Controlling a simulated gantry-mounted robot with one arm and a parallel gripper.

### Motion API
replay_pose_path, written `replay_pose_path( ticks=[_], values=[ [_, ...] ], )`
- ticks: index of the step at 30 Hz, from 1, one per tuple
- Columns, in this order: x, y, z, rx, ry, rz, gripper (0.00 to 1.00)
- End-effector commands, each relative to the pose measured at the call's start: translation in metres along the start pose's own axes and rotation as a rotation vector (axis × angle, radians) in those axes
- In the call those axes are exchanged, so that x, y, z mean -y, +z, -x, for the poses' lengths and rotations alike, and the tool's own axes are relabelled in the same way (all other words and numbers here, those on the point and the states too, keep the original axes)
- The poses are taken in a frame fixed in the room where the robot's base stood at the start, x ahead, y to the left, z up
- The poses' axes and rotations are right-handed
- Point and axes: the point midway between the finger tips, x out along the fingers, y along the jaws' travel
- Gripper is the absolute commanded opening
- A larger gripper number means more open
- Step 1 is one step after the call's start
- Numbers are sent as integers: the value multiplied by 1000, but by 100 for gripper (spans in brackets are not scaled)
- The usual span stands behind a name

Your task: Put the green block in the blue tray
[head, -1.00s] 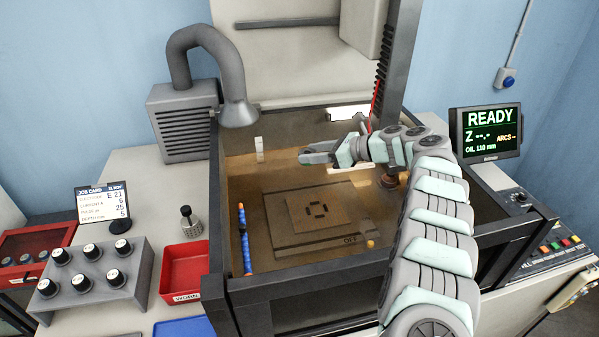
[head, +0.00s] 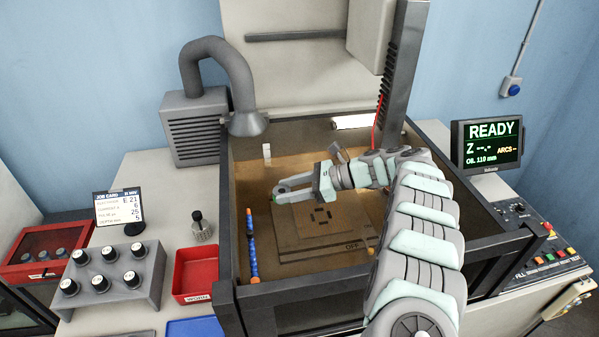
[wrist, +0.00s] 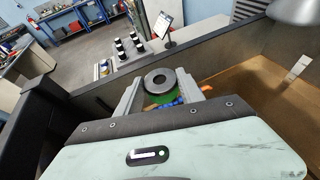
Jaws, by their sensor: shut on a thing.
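My gripper (head: 278,191) is over the tank, pointing left, above the left part of the tank floor. In the wrist view its two fingers are closed on the green block (wrist: 160,98), which has a dark grey ring at its near end. In the head view only a speck of green (head: 272,197) shows at the fingertips. The blue tray (head: 192,328) is at the bottom edge of the head view, partly cut off, outside the tank to the left front. The part of it in view is empty.
The tank's dark left wall (head: 227,200) stands between my gripper and the bench. A blue and orange hose (head: 251,245) runs inside that wall. A red tray (head: 195,272), a grey holder with several black-topped parts (head: 118,275) and a job card (head: 118,208) are on the bench.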

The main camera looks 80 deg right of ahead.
Motion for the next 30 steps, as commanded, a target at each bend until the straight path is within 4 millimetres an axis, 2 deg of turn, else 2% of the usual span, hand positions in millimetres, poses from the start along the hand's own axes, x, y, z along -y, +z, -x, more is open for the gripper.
replay_pose_path(
  ticks=[1,30],
  values=[
    [-7,8,-2,1,24,8,0],
    [-149,39,-89,1,492,206,0]
  ],
)
